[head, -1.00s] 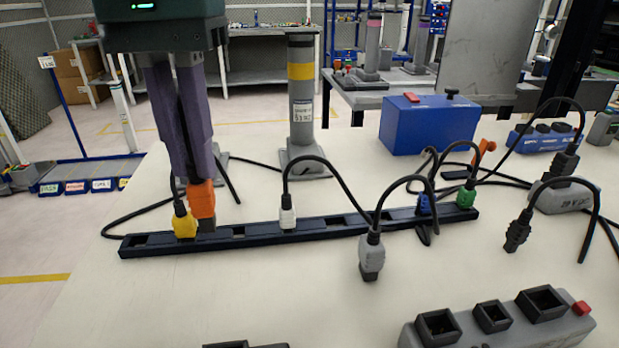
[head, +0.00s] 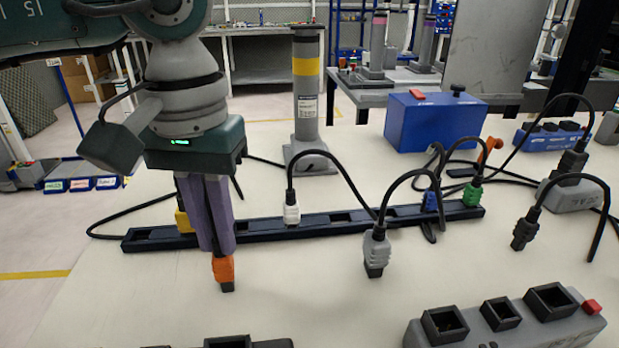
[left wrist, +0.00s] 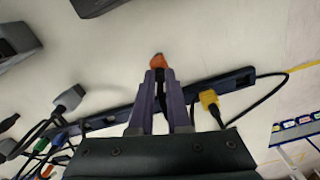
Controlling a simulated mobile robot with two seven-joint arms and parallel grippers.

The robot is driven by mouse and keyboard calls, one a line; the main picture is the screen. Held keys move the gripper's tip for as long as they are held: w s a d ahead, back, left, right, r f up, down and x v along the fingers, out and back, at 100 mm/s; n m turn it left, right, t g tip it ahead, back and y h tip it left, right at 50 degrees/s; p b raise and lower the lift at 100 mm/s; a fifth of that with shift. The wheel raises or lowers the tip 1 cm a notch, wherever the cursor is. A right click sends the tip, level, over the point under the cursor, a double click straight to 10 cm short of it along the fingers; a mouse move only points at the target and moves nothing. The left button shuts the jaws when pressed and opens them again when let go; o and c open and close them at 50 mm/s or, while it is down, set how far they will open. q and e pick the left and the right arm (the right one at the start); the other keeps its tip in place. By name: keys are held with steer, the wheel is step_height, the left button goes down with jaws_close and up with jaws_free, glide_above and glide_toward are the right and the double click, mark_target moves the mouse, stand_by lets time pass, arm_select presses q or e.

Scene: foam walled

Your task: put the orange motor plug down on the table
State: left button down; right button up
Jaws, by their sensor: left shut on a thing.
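The orange motor plug (head: 223,269) is upright, with its black end downward, in front of the black slotted rail (head: 270,231). My left gripper (head: 221,250) is shut on it from above. The plug also shows in the left wrist view (left wrist: 158,61), at the fingertips of the left gripper (left wrist: 158,76). The plug is over the pale table (head: 150,310); I cannot tell whether its lower end touches the surface. My right gripper is in neither view.
A yellow plug (head: 184,220), a white plug (head: 291,213), a blue plug (head: 430,202) and a green plug (head: 472,196) stand at the rail. A grey plug (head: 376,250) stands right of my gripper. A grey socket block (head: 500,330) is at front right. The front left table is clear.

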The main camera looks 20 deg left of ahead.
arm_select(q)
steer(key=c, duration=0.9)
jaws_free()
steer(key=shift+f, duration=0.1)
steer(key=shift+r+p, duration=0.35)
step_height(320, 180, up, 12)
steer(key=shift+f, duration=0.15)
